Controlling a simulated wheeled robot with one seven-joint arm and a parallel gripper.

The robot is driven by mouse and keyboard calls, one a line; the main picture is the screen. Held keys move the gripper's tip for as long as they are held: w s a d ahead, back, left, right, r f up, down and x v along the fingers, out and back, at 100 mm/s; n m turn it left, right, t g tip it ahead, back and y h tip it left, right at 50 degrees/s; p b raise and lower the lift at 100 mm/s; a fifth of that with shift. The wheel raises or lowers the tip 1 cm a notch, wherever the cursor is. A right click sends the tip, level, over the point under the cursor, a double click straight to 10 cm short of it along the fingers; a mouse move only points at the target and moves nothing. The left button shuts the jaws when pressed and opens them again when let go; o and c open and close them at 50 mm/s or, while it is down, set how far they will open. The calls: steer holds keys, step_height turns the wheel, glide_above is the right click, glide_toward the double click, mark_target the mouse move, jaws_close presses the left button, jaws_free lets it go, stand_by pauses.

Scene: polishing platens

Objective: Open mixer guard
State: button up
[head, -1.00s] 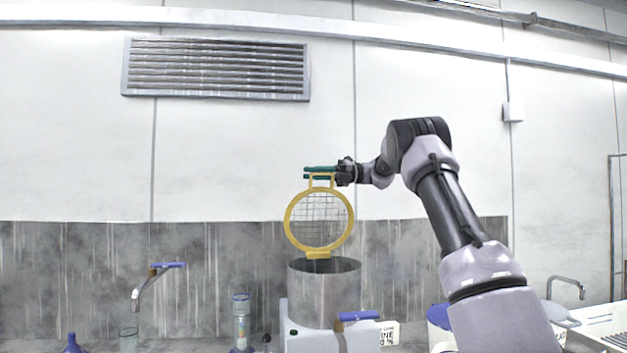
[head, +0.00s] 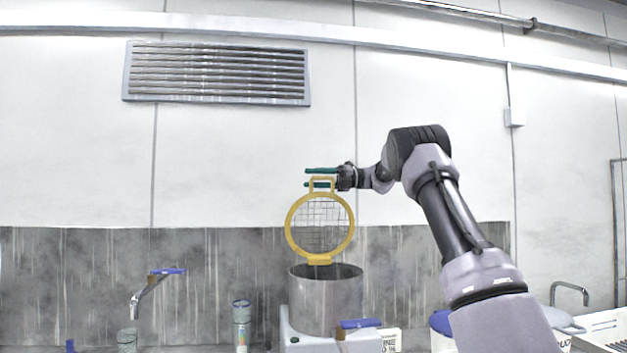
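The mixer guard (head: 290,243) is a round yellow ring with a wire mesh and a yellow handle loop on top. It stands upright above the metal mixer bowl (head: 326,305), hinged at the bowl's rim. The bowl's mouth is uncovered. My gripper (head: 308,178) is at the top of the guard, at its handle. Its two green fingers are apart, one above the handle's top bar and one level with the handle. I cannot tell whether the lower finger touches it.
A tap with a blue lever (head: 150,290) stands at the left. A bottle (head: 241,325) is left of the mixer. A blue-handled item (head: 360,323) is before the mixer base. A sink with a tap (head: 570,290) is at the right.

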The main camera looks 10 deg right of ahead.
steer(key=d, duration=1.1)
